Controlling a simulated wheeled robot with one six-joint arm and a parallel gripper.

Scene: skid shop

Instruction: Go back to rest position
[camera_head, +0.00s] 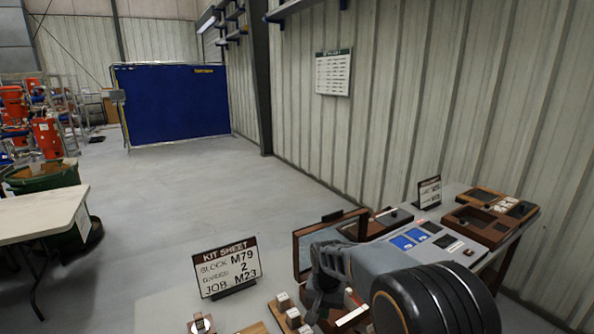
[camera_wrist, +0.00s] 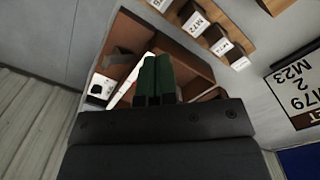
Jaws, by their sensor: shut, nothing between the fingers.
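My gripper (camera_wrist: 155,80) shows in the wrist view as two dark green fingers pressed together, with nothing between them. They point over an open brown wooden case (camera_wrist: 190,66) with inner partitions. In the head view my arm reaches low over the right part of the bench, and its fingertips are hard to make out there. A kit sheet (camera_head: 227,266) stands on the bench left of my arm and reads block M79, a 2 on its middle line, and job M23. Its edge also shows in the wrist view (camera_wrist: 295,88).
Labelled blocks (camera_wrist: 195,25), one marked M72, sit on a wooden rack beside the case. A white table (camera_head: 40,212) stands left; open floor lies beyond.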

